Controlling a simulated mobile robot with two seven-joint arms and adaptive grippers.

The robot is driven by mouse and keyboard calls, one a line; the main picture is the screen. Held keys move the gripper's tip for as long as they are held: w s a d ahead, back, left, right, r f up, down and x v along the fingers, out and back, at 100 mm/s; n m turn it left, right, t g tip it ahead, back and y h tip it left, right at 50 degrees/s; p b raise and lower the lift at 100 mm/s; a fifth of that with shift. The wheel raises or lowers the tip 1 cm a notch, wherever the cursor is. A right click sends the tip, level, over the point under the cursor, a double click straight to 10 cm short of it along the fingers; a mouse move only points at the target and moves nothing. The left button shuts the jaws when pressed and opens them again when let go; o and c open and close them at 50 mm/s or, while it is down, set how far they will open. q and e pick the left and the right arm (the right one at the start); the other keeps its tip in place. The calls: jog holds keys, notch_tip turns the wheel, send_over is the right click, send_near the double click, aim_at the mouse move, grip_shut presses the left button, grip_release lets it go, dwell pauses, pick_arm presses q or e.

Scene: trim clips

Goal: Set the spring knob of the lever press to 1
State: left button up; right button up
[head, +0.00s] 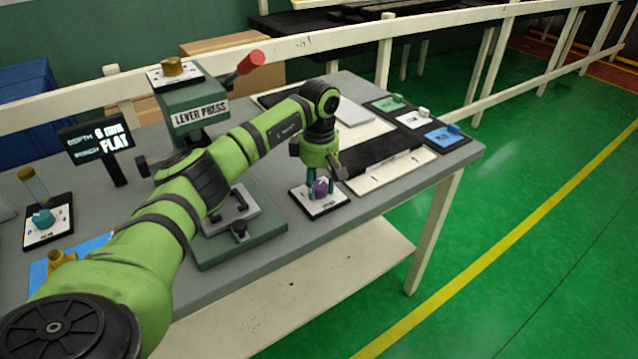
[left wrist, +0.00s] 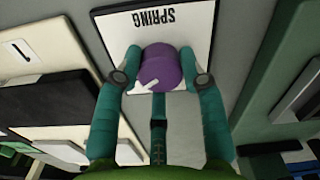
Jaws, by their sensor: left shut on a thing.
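The purple spring knob (head: 320,187) stands on a white dial plate (head: 327,203) with a dark border, at the front of the table right of the lever press. In the left wrist view the knob (left wrist: 163,68) sits between the teal fingers, with a white pointer mark on it, and the plate (left wrist: 185,20) reads SPRING. My left gripper (head: 319,190) points down and is shut on the knob. The plate's numbers are hidden or too small to read. The green lever press (head: 190,112) has a red-tipped lever. My right gripper is not in view.
A display (head: 97,142) reading "DEPTH 6 mm" and "FLAT" stands left of the press. A teal knob (head: 43,218) sits at far left. Dark strips (head: 375,160) and coloured clip plates (head: 443,136) lie to the right. My left arm crosses before the press.

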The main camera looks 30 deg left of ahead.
pick_arm(q)
jog(key=shift+d+f, duration=0.1)
jog(key=shift+d, duration=0.15)
jog(key=n, duration=0.5)
jog(key=shift+n, duration=0.3)
jog(key=n+p, duration=0.1)
jog(key=n, duration=0.5)
jog(key=shift+w, duration=0.1)
jog(key=n, duration=0.3)
jog(key=n+p, duration=0.1)
jog(key=n, duration=0.2)
jog(key=shift+r+n, duration=0.2)
jog(key=shift+n, duration=0.2)
jog(key=n+p, duration=0.1)
jog(key=n, duration=0.4)
jog(key=shift+w+a+r+p, duration=0.1)
jog(key=shift+a+p, duration=0.1)
jog(key=shift+p, duration=0.15)
jog(key=shift+a, duration=0.1)
